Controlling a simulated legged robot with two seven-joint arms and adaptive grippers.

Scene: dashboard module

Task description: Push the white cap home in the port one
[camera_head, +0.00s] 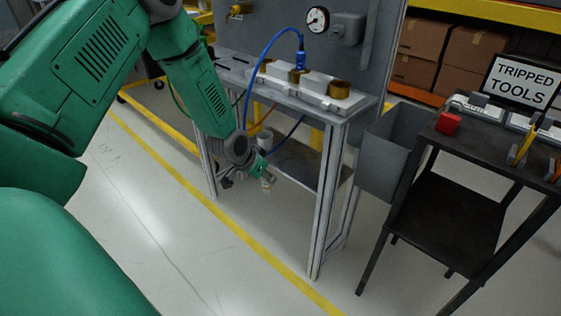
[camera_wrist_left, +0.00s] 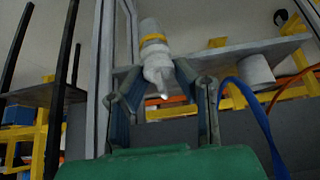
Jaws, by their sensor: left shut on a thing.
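My left gripper (camera_head: 262,178) hangs in front of the workbench, below its top. In the left wrist view its two fingers are shut on the white cap (camera_wrist_left: 156,58), which has a yellow band and points away from the gripper. In the head view the cap (camera_head: 267,185) shows only as a small pale piece at the fingertips. A dashboard module (camera_head: 312,95) with brass ports lies on the bench top. The right port (camera_head: 340,88) and the left port (camera_head: 265,66) have no plug. No label shows which is port one. My right gripper is out of view.
The bench top edge (camera_head: 345,118) and legs stand close to the left gripper. A blue hose (camera_head: 262,52) arches over the bench. A grey bin (camera_head: 385,155) and a dark table with a "TRIPPED TOOLS" sign (camera_head: 522,82) stand at right. The floor in front is clear.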

